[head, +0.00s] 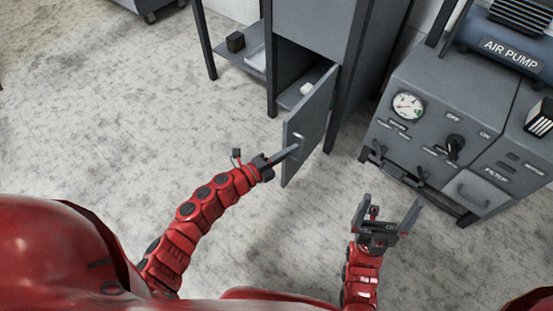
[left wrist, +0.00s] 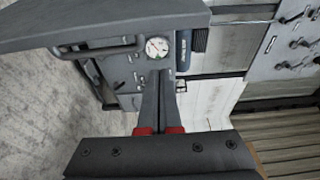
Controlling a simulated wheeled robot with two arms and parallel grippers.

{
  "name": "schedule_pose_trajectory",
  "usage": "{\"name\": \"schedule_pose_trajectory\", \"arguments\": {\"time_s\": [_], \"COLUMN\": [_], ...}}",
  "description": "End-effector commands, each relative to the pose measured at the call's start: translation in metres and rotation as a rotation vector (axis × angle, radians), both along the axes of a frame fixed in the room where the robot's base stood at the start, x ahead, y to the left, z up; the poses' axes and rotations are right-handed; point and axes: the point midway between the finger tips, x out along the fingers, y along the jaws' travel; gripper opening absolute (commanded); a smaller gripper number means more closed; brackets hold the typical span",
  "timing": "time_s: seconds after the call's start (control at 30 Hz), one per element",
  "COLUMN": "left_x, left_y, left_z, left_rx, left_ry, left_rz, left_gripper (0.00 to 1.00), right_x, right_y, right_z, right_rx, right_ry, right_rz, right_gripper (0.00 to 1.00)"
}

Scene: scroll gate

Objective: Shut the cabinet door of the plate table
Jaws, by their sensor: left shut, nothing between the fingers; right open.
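The grey cabinet door (head: 312,125) of the plate table stands open in the head view, swung out from the cabinet (head: 318,28). A small pale object (head: 306,89) shows in the opening behind it. My left gripper (head: 296,149) is shut and empty, with its fingertips at the door's outer face near the handle (head: 299,137); I cannot tell whether they touch. In the left wrist view the door (left wrist: 100,20) spans the upper left with its handle (left wrist: 98,48), and the shut fingers (left wrist: 158,100) point forward. My right gripper (head: 390,215) is open and empty, over the floor.
The air pump machine (head: 440,125) with a gauge (head: 408,105) and a black knob stands to the right of the door. A side shelf (head: 240,62) with a dark block (head: 235,42) is left of the cabinet. The speckled floor (head: 110,110) at left is clear.

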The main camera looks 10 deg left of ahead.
Motion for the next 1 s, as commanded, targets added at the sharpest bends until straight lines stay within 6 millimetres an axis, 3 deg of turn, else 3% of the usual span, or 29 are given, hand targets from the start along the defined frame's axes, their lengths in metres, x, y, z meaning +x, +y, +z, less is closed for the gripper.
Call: {"name": "schedule_pose_trajectory", "arguments": {"time_s": [0.13,0.2,0.4,1.0], "left_x": [0.022,0.027,0.035,0.036], "left_y": [-0.023,-0.006,0.013,0.018], "left_z": [-0.001,-0.003,-0.002,-0.001], "left_rx": [-0.002,0.001,-0.001,-0.001], "left_ry": [-0.002,0.001,0.002,0.001], "left_rz": [-0.001,0.005,0.004,-0.016], "left_gripper": [0.0,0.0,0.0,0.0], "right_x": [0.0,0.0,0.0,0.0], "right_y": [0.0,0.0,0.0,0.0], "right_z": [-0.008,-0.011,-0.015,-0.017], "right_rx": [0.0,0.0,0.0,0.0], "right_ry": [0.0,0.0,0.0,0.0], "right_rz": [0.0,0.0,0.0,0.0], "right_gripper": [1.0,1.0,1.0,1.0]}}
